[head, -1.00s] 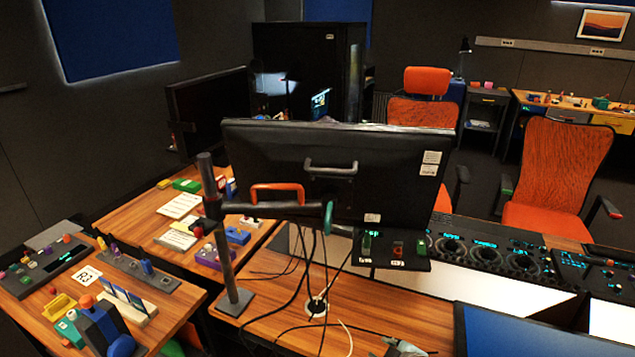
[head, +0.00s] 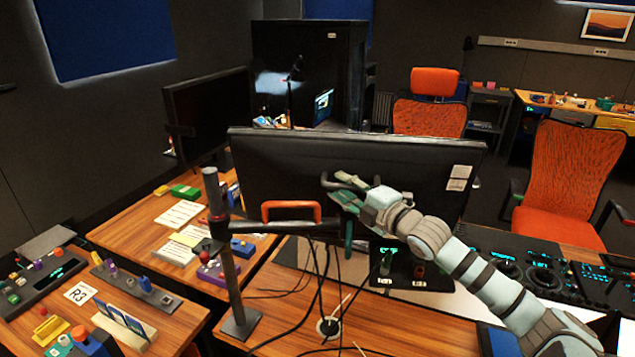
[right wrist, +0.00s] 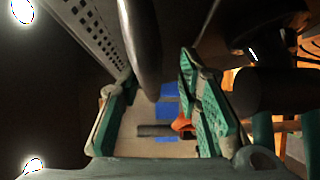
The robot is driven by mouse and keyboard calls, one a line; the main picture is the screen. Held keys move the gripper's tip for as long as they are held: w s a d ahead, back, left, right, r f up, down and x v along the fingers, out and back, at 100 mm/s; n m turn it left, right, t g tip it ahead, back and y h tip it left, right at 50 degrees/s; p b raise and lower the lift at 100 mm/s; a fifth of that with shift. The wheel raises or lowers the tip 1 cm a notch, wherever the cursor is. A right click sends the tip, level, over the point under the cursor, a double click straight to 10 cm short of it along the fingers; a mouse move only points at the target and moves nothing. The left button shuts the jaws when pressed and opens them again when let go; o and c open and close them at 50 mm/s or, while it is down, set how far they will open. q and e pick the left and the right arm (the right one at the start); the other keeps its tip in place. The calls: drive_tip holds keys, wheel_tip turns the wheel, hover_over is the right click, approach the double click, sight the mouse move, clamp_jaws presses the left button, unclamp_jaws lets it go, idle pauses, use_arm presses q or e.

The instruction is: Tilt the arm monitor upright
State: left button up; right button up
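The arm monitor (head: 280,165) stands in the middle of the head view with its dark back facing me. Its exact tilt is hard to judge. A grey handle (head: 327,182) on its back is partly hidden by my right gripper (head: 345,188), which is at that handle. In the right wrist view a dark bar (right wrist: 142,50), apparently this handle, lies between the spread fingers of the right gripper (right wrist: 160,95), with gaps beside it. An orange handle (head: 291,204) is on the monitor's arm, beside a dark post (head: 228,260). My left gripper is not in view.
Cables (head: 322,285) hang below the monitor over the wooden desk (head: 285,335). A small panel with lit switches (head: 405,268) sits under the monitor's right half.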

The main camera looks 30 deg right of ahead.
drive_tip(key=shift+w+d, duration=0.1)
drive_tip(key=shift+w, duration=0.1)
drive_tip(key=shift+s+r, duration=0.45)
drive_tip(key=shift+s, duration=0.2)
drive_tip(key=shift+c, duration=0.2)
drive_tip(key=shift+a, duration=0.25)
drive_tip(key=c, duration=0.3)
drive_tip(key=shift+w, duration=0.15)
drive_tip(key=c, duration=0.3)
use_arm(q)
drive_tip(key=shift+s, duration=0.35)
use_arm(e)
drive_tip(key=shift+w, duration=0.1)
clamp_jaws()
